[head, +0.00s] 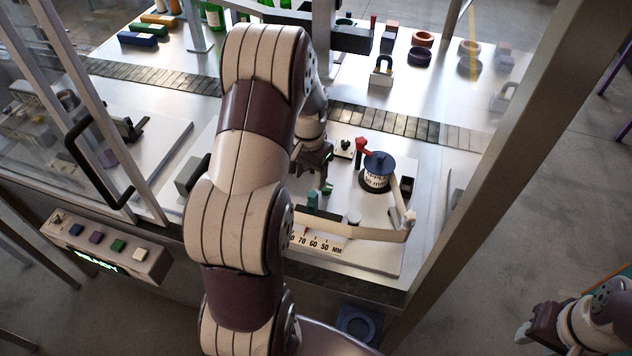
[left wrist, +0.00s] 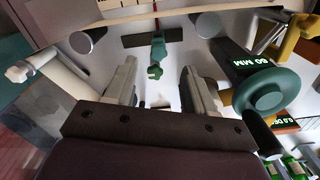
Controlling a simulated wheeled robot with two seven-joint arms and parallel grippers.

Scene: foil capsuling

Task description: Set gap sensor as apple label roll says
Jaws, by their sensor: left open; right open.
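The label roll (head: 376,181), with a dark blue cap and black print too small to read surely, stands on the right of the white machine plate. A green gap sensor handle (head: 327,188) stands behind the scale (head: 318,245), which shows 70, 60 and 50 MM; a red pointer sits near 70. In the left wrist view the handle (left wrist: 156,58) is between the fingers of my open left gripper (left wrist: 158,75), with space on both sides. A lit display (left wrist: 248,62) ends in "MM"; its number is unclear. My right gripper (head: 527,332) is open, away at lower right.
A red lever (head: 362,146) stands behind the roll. A control box (head: 105,247) reads READY at left. Door frames flank the station; a conveyor (head: 395,123) crosses behind it.

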